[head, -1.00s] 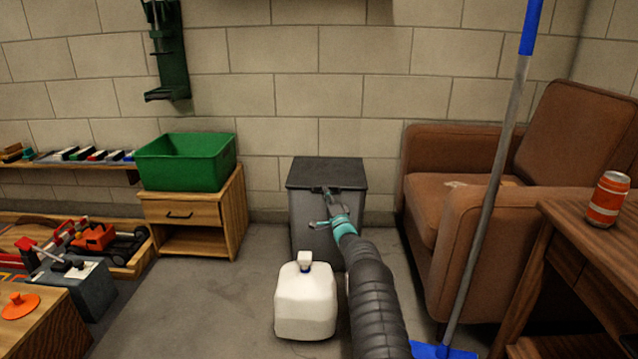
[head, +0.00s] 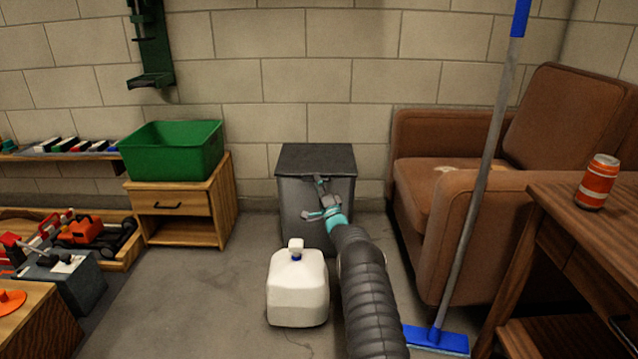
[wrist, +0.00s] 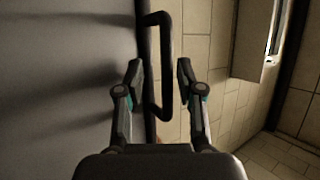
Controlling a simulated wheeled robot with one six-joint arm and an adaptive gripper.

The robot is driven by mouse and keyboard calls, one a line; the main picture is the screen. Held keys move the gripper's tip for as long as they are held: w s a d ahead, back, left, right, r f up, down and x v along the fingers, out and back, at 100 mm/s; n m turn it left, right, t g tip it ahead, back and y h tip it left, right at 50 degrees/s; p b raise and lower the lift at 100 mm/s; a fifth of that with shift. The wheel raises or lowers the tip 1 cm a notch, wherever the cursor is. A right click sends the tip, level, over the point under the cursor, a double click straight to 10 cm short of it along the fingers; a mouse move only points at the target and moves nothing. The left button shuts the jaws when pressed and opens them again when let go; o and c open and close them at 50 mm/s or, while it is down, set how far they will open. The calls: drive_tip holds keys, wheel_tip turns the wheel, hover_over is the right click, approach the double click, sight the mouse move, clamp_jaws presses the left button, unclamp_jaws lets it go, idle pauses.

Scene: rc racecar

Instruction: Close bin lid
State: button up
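The dark grey bin (head: 300,214) stands on the floor against the back wall. Its flat black lid (head: 316,158) lies across the top and looks level; I cannot tell whether it is fully seated. My gripper (head: 313,198) is in front of the bin's upper front, just below the lid edge. In the wrist view my gripper (wrist: 159,78) is open, with its two fingers apart. A black bar handle (wrist: 166,65) shows between and beyond the fingers, beside a grey panel (wrist: 70,80). I cannot tell whether the fingers touch the handle.
A white jug (head: 298,290) stands on the floor just left of my arm. A brown armchair (head: 450,185) and a blue-headed mop (head: 437,340) are on the right. A wooden cabinet (head: 220,203) with a green crate (head: 172,155) stands on the left, with clear floor before it.

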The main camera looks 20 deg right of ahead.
drive_tip(key=shift+a, duration=0.2)
drive_tip(key=v, duration=1.2)
drive_tip(key=shift+d, duration=0.25)
